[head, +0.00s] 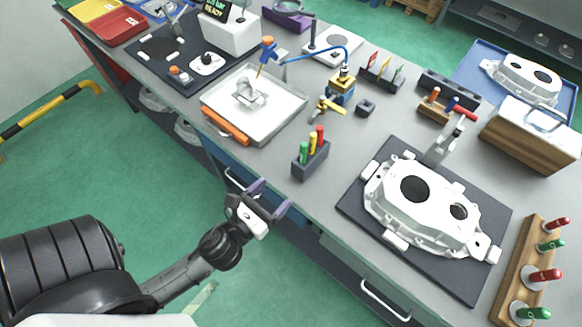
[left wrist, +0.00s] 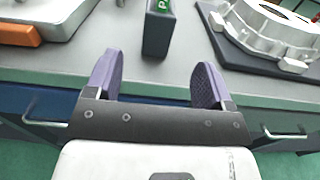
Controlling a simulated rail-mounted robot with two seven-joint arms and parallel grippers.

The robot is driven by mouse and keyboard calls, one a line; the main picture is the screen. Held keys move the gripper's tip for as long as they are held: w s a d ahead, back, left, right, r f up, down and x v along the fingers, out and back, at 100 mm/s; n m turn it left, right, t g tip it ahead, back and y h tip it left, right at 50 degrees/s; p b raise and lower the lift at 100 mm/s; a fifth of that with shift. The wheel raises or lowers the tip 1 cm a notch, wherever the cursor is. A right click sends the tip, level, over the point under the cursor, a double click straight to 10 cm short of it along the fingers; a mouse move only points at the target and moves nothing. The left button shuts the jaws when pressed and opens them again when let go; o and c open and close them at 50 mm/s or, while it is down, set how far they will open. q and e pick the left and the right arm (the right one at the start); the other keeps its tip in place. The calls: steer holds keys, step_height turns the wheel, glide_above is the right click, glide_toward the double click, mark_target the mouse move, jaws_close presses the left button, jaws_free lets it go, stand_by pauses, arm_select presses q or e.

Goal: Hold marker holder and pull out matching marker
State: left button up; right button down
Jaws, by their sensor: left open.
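The marker holder (head: 311,162) is a dark grey block near the front edge of the bench in the head view. A green marker (head: 304,152), a yellow marker (head: 312,143) and a red marker (head: 320,137) stand upright in it. My left gripper (head: 270,197) is open and empty, in front of the bench edge and short of the holder. In the left wrist view the holder (left wrist: 158,38) lies ahead, between the purple fingers (left wrist: 156,82) and apart from them; only a bit of the green marker (left wrist: 162,5) shows there. My right gripper is not in view.
A white casting (head: 420,205) on a dark mat (head: 350,205) lies to the right. A yellow-and-brass valve fixture (head: 341,88) stands behind. Bare bench surrounds the holder.

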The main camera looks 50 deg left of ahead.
mark_target(297, 169)
arm_select(q)
steer(key=w, duration=0.4)
steer(key=w+a, duration=0.1)
steer(key=w, duration=0.6)
steer(key=shift+w+a+b, duration=0.25)
steer(key=shift+w+b, duration=0.05)
steer(key=shift+w, duration=0.05)
steer(key=c, duration=1)
steer(key=shift+c, duration=0.2)
